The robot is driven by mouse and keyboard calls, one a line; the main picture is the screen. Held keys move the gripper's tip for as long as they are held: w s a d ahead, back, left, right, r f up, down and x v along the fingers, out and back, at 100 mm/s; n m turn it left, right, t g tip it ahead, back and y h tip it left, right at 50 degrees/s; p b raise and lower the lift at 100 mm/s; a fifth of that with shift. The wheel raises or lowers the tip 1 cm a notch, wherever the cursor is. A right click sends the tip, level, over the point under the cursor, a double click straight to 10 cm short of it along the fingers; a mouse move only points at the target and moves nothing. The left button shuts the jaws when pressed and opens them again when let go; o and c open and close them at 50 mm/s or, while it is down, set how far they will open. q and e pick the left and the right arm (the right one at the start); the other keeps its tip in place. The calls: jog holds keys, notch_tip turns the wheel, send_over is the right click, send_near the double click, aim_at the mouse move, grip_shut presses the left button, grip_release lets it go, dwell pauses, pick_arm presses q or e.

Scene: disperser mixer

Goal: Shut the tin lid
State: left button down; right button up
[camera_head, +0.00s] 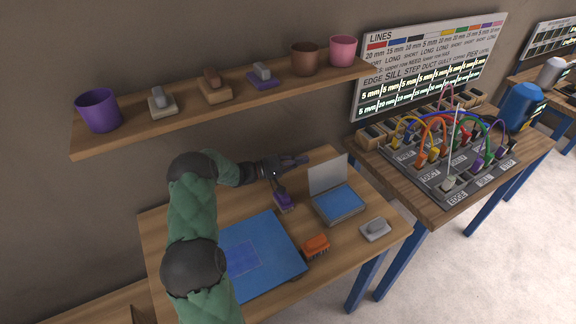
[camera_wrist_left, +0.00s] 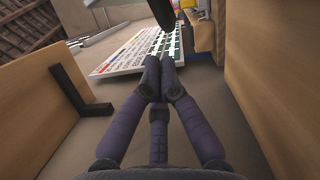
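The tin (camera_head: 340,206) is a shallow grey box with a blue inside on the wooden table. Its grey lid (camera_head: 328,175) stands raised along the tin's back edge, so the tin is open. My left gripper (camera_head: 303,159) is just left of the raised lid, above the table and pointing right; I see no clear contact. In the left wrist view its fingertips (camera_wrist_left: 160,72) come together with nothing visible between them. The tin cannot be made out clearly in that view. My right gripper is not in view.
A blue mat (camera_head: 270,262), an orange brush (camera_head: 316,244) and a grey block (camera_head: 375,229) lie nearby. A shelf (camera_head: 225,102) with cups hangs above. A cable panel (camera_head: 440,165) stands right.

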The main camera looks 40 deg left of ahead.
aim_at(325, 172)
pick_arm(q)
jog(key=shift+s+d+r, duration=0.15)
jog(key=shift+d, duration=0.5)
jog(key=shift+s+d+r, duration=0.15)
jog(key=shift+d+r, duration=0.05)
jog(key=shift+d, duration=0.5)
jog(key=shift+s+d+r, duration=0.15)
jog(key=shift+d, duration=0.5)
